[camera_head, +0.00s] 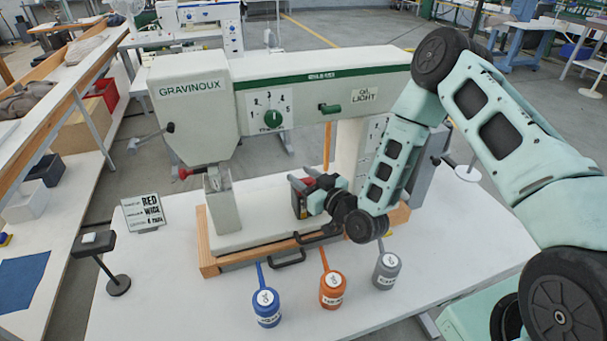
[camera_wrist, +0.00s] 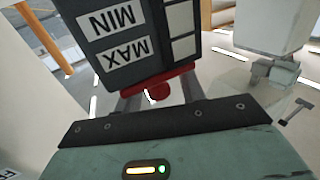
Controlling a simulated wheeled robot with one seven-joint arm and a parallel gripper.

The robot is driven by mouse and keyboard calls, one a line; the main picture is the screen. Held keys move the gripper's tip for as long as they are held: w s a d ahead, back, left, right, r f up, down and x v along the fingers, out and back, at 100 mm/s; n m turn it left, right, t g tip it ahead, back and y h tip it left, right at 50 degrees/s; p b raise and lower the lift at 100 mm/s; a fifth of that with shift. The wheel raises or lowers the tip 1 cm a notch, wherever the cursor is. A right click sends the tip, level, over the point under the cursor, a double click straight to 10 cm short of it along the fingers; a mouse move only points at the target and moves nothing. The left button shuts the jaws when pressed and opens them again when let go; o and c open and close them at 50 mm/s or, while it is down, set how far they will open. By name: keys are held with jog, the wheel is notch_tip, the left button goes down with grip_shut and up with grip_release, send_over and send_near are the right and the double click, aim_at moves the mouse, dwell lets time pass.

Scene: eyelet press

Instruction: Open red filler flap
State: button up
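The red filler flap (camera_wrist: 168,78) lies along the edge of a dark box with MIN and MAX labels (camera_wrist: 122,36), which appears upside down in the wrist view. A small round red knob (camera_wrist: 158,93) sticks out from the flap toward my gripper. My gripper (camera_wrist: 155,100) has its grey fingers apart, one on each side of the knob, with gaps visible. Whether the fingertips touch the flap is hidden. In the head view the dark box (camera_head: 297,205) stands by the machine column, and my gripper (camera_head: 312,194) reaches it from the right, partly hiding it.
The machine body (camera_head: 300,72) overhangs the box, and its column (camera_head: 346,150) stands close by. Blue (camera_head: 266,307), orange (camera_head: 332,291) and grey (camera_head: 386,271) containers stand along the table's front. A sign (camera_head: 144,213) is at left.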

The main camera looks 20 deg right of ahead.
grip_shut()
jog(key=shift+w+r, duration=0.1)
jog(key=shift+r, duration=0.05)
jog(key=shift+w+r+m+g+p, duration=0.2)
jog(key=shift+r+m+g+p, duration=0.1)
jog(key=shift+g+p, duration=0.6)
jog(key=shift+w+r+m+g+h+p, duration=0.3)
jog(key=shift+w+g+h+p, duration=0.15)
jog(key=shift+g+p, duration=0.55)
jog(key=g+p, duration=0.2)
jog(key=shift+w+m+g+h, duration=0.3)
jog(key=shift+w+m+h, duration=0.05)
jog(key=shift+w+m, duration=0.05)
jog(key=shift+w+f+g+p, duration=0.1)
jog(key=shift+w+g+p, duration=0.2)
jog(key=shift+g, duration=0.5)
jog(key=shift+m, duration=0.3)
